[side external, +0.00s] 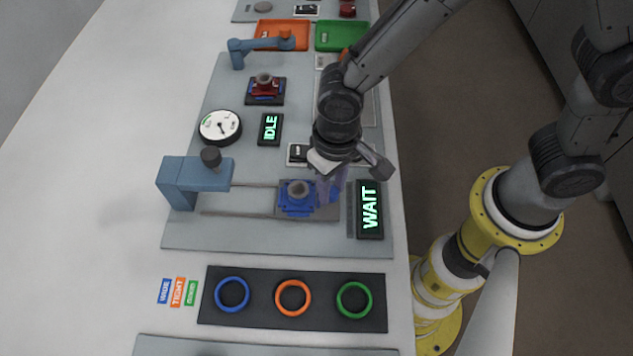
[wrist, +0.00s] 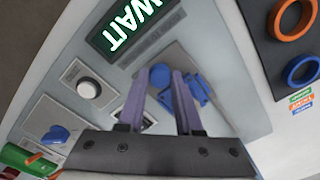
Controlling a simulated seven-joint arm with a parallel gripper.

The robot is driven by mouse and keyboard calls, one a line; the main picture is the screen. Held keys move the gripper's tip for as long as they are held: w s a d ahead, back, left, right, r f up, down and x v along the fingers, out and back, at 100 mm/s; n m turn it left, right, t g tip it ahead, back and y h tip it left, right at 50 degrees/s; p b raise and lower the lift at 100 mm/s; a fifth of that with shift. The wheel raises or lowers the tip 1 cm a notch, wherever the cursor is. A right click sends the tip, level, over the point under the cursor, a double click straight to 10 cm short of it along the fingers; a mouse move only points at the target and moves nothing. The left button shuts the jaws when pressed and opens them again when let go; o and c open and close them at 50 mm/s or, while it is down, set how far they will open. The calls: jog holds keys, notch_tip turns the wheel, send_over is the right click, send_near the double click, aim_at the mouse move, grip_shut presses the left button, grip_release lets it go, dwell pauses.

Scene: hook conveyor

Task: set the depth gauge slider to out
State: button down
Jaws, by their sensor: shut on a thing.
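My gripper (side external: 328,192) is low over the grey panel, at the right end of two rails. In the wrist view its purple fingers (wrist: 164,76) are shut on a round blue knob (wrist: 160,77), which I take to be the slider's handle. A blue fixture (side external: 297,199) with a grey round top sits on a plate just left of the fingers. It also shows in the wrist view (wrist: 197,91), partly behind the right finger. The slider's markings are not readable.
A blue bracket (side external: 195,181) with a dark knob stands at the rails' left end. A WAIT display (side external: 370,209) is close right of my gripper. A round dial (side external: 220,126) and an IDLE display (side external: 270,129) lie farther back. A ring tray (side external: 262,318) lies in front.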

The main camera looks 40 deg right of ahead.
jog(key=shift+s+d, duration=0.1)
jog(key=shift+d, duration=0.05)
jog(key=c, duration=0.9)
grip_release()
jog(key=shift+o, duration=0.2)
jog(key=shift+r, duration=0.1)
notch_tip(320, 180, up, 14)
